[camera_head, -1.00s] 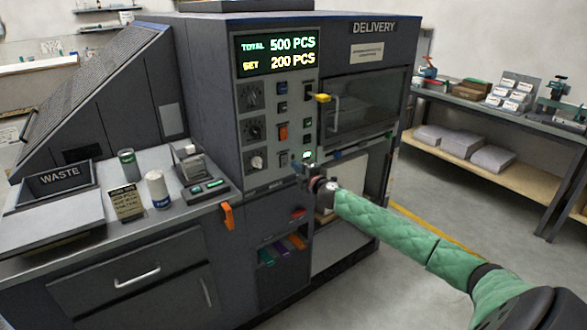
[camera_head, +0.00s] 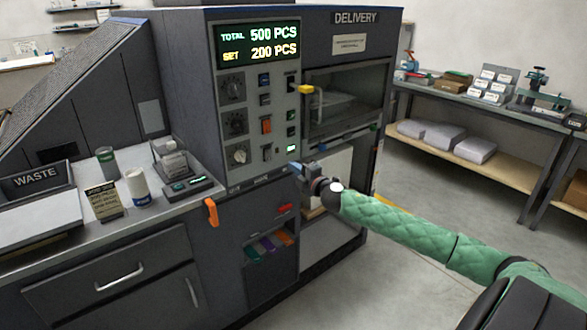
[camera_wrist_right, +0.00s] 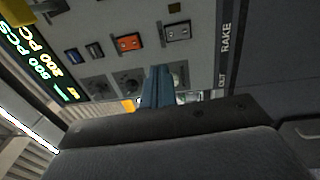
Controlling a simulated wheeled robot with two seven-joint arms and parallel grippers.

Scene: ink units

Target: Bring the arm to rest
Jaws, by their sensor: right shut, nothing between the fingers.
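My right arm comes in from the lower right in the head view, in a green quilted sleeve. My right gripper (camera_head: 295,168) is at the lower right corner of the control panel (camera_head: 258,95), in front of the machine. It is shut and empty. In the right wrist view its blue-grey fingers (camera_wrist_right: 157,88) are together, pointing at the panel's knobs and switches. I cannot tell whether the fingertips touch the panel. My left gripper is not in view.
The machine's display (camera_head: 258,44) reads TOTAL 500 PCS and SET 200 PCS. The delivery door (camera_head: 345,100) has a yellow-tipped handle. A counter at left holds a waste tray (camera_head: 38,178), a white jar (camera_head: 137,187) and a grey-green can (camera_head: 106,161). A side table (camera_head: 480,95) stands right; floor between is clear.

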